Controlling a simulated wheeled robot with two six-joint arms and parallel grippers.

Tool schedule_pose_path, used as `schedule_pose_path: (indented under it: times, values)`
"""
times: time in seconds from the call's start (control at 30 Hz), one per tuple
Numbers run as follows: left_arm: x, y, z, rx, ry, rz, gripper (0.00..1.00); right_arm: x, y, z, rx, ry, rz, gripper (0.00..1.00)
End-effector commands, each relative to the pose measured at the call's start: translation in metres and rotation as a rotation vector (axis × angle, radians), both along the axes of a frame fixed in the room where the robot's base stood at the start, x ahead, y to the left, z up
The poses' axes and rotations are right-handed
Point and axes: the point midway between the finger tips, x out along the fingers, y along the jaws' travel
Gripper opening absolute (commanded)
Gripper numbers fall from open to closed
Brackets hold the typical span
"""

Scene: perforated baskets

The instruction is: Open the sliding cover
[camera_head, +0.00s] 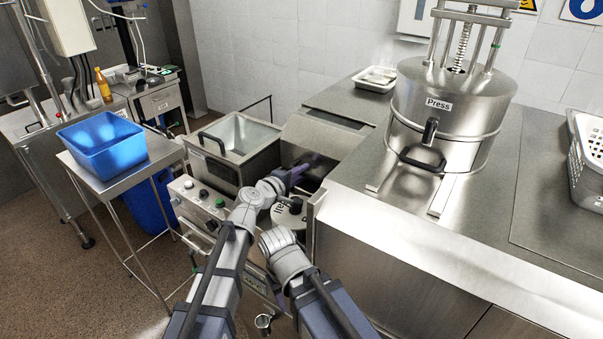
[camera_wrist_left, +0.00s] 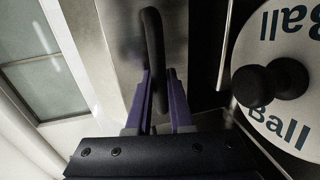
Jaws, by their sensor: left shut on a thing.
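The sliding cover is a flat metal panel (camera_head: 322,137) beside the open metal vat (camera_head: 240,139). Its black loop handle (camera_wrist_left: 152,55) shows in the left wrist view, standing on the grey metal panel (camera_wrist_left: 112,45). My left gripper (camera_head: 298,171), with purple fingers, is shut on that handle; the fingers (camera_wrist_left: 160,98) lie on both sides of it. In the head view the gripper hides the handle. My right arm comes in at the bottom middle, but its gripper is not in view.
A round lid marked "Ball" (camera_head: 290,214) with a black knob (camera_wrist_left: 270,82) is close beside the left gripper. The press (camera_head: 450,105) stands on the counter at right. A blue bin (camera_head: 102,142) sits on a side table at left.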

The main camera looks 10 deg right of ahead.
Motion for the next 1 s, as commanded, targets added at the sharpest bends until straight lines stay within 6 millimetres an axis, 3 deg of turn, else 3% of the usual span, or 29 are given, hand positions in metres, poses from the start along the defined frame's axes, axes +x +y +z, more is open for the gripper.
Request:
schedule_pose_path:
  times: [0.3, 0.57, 0.6, 0.83, 1.0]
  values:
    - [0.035, -0.034, 0.000, 0.001, -0.001, -0.001, 0.00, 0.000, 0.000, 0.000, 0.000, 0.000, 0.000, 0.50]
    - [0.034, -0.034, 0.000, 0.001, -0.001, 0.000, 0.00, 0.000, 0.000, 0.000, 0.000, 0.000, 0.000, 0.50]
    - [0.034, -0.034, 0.000, 0.001, -0.001, 0.000, 0.22, 0.000, 0.000, 0.000, 0.000, 0.000, 0.000, 0.50]
    - [0.034, -0.034, 0.000, 0.000, 0.000, 0.000, 0.48, 0.000, 0.000, 0.000, 0.000, 0.000, 0.000, 0.50]
    - [0.034, -0.034, 0.000, 0.000, 0.000, 0.000, 0.50, 0.000, 0.000, 0.000, 0.000, 0.000, 0.000, 0.50]
